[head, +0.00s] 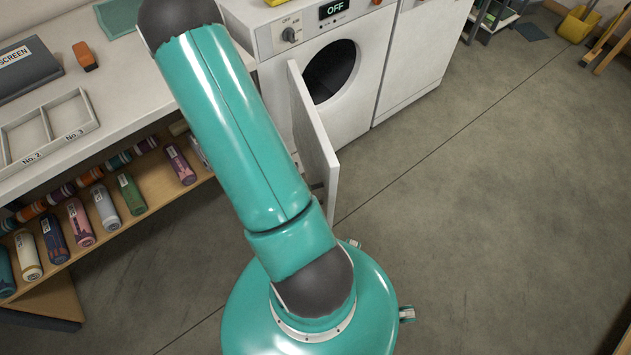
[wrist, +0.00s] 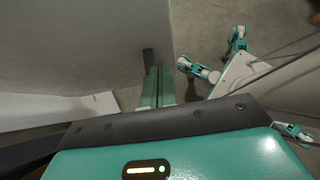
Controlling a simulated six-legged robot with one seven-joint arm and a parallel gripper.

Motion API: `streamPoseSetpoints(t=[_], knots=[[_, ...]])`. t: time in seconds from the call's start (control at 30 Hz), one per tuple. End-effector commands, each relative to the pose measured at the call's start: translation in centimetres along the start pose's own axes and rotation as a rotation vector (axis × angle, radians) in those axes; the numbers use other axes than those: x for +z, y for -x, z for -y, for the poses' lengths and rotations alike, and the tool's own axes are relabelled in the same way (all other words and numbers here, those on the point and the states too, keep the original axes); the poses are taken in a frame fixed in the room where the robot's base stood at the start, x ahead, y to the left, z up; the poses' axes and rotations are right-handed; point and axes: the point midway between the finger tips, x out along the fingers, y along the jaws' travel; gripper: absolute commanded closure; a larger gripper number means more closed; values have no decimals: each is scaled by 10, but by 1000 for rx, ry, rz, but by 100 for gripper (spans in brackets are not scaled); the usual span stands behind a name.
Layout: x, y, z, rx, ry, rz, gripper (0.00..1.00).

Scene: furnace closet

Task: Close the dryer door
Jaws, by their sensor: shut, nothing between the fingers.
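The dryer (head: 345,40) is a white front-loader with a dial and a display reading OFF. Its door (head: 312,130) is a white panel standing open, swung out from the left of the round dark opening (head: 330,70). My arm partly hides the door and the dryer's left side. In the wrist view my gripper (wrist: 157,78) is shut and empty. It is beside a large pale flat panel (wrist: 80,45) that looks like the door; I cannot tell whether they touch. The gripper is out of sight in the head view.
A white counter (head: 125,80) with a divided tray (head: 48,132) stands left, above a shelf of bottles (head: 105,205). A second white appliance (head: 420,50) stands right of the dryer. The grey floor (head: 480,180) on the right is open.

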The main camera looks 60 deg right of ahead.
Motion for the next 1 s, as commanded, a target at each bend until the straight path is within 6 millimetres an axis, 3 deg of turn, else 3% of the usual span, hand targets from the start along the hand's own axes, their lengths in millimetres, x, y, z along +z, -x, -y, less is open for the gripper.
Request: streamPoseSetpoints(t=[0.1,0.3,1.0], knots=[[16,-14,0,-3,-4,0,100],[27,-26,0,0,-1,0,100],[30,-28,-3,8,6,0,100]])
